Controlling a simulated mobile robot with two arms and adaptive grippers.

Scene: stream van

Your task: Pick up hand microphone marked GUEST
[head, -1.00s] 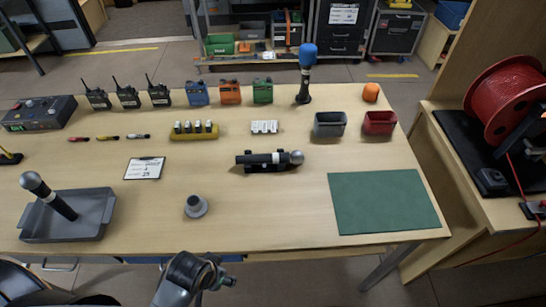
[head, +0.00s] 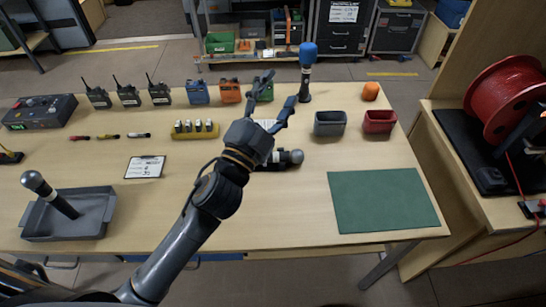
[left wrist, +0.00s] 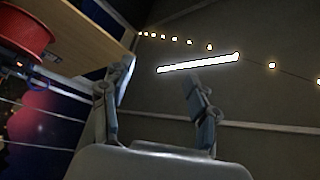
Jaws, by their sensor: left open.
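Three hand microphones show in the head view, and I cannot read a GUEST mark on any. One dark microphone with a grey ball head (head: 296,157) lies in the middle of the table, mostly hidden by my left gripper and wrist. Another grey-headed microphone (head: 50,195) leans in the grey tray (head: 92,222) at left. A microphone with a blue foam head (head: 307,55) stands upright at the back. My left gripper (head: 277,90) is open and empty, raised over the middle table; its fingers also show in the left wrist view (left wrist: 158,82). My right gripper is not seen.
Radios (head: 160,95) line the back of the table (head: 290,215). A grey bin (head: 330,124) and a red bin (head: 379,122) stand right of the gripper. A green mat (head: 383,201) lies bare at front right. A red cable reel (head: 507,98) sits at far right.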

